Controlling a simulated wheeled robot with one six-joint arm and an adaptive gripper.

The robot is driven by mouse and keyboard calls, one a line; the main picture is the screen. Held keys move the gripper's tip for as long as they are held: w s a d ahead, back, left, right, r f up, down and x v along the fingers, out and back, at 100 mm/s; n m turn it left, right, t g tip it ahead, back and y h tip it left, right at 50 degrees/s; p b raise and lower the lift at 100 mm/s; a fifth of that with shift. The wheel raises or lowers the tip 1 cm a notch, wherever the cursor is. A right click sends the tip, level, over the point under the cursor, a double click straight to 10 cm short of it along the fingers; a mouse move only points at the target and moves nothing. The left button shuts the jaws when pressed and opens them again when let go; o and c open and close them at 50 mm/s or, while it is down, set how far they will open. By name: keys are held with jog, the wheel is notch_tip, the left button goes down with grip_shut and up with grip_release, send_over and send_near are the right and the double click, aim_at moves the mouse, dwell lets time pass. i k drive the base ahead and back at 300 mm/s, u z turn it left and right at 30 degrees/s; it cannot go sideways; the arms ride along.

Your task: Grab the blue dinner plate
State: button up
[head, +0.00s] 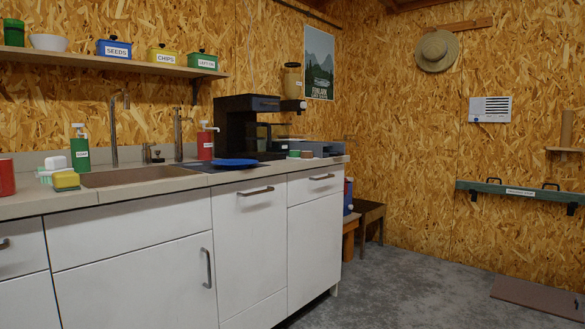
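A blue dinner plate (235,163) lies on the counter, right of the sink and in front of the black coffee machine. From this low angle it shows as a thin blue ellipse. Its near edge is close to the front of the counter. Nothing covers it from the front. My gripper does not show in the head view.
The counter (120,199) also holds a sink (140,177), a green bottle (80,152), a red bottle (205,143), a yellow sponge (66,181) and a coffee machine (235,123). White cabinets stand below. Grey floor (400,290) lies open at right, with a brown mat (540,297).

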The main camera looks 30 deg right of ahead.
aim_at(235, 165)
jog(key=z, duration=0.3)
jog(key=k, duration=0.55)
jog(key=u, duration=0.8)
jog(key=i, duration=1.65)
jog(key=z, duration=0.45)
